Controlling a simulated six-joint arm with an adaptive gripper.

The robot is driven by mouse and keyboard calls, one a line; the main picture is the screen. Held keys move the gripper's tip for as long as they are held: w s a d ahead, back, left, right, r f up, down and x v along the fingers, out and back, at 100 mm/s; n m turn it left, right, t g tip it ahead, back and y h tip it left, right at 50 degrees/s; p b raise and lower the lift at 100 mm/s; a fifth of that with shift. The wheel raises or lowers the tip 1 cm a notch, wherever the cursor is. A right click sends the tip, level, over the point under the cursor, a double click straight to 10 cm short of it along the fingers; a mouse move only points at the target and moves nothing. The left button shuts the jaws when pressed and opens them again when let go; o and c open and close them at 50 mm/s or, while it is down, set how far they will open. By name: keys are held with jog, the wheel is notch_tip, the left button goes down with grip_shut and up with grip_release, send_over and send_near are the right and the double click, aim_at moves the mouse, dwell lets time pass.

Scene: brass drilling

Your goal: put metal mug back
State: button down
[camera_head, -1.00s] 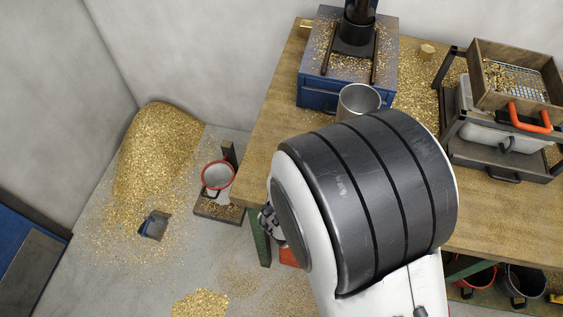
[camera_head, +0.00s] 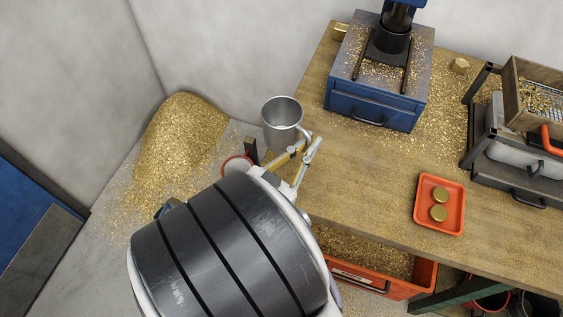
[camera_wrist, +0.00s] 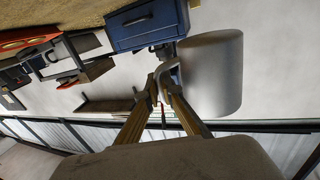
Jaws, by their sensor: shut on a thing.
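The metal mug (camera_head: 281,120) is a grey cylinder, upright with its open top facing up in the head view. My gripper (camera_head: 304,150) is shut on the mug's handle, at the mug's lower right. The mug is in the air near the left end of the workbench (camera_head: 350,180). In the wrist view the mug (camera_wrist: 212,75) is at the right of the fingertips (camera_wrist: 160,85), with the handle between them. My arm hides part of the floor and the bench's left front.
A blue drill base (camera_head: 375,90) stands at the back of the bench. A red tray (camera_head: 440,222) with two brass discs lies on the bench. A red-rimmed bucket (camera_head: 234,164) is partly hidden behind my arm. A chip pile (camera_head: 180,140) lies by the wall. The bench's middle is clear.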

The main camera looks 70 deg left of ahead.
jog(key=shift+f, duration=0.1)
dwell(0.3)
jog(key=shift+f, duration=2.8)
jog(key=shift+f, duration=2.05)
jog(key=shift+f, duration=0.15)
jog(key=c, duration=2.2)
grip_release()
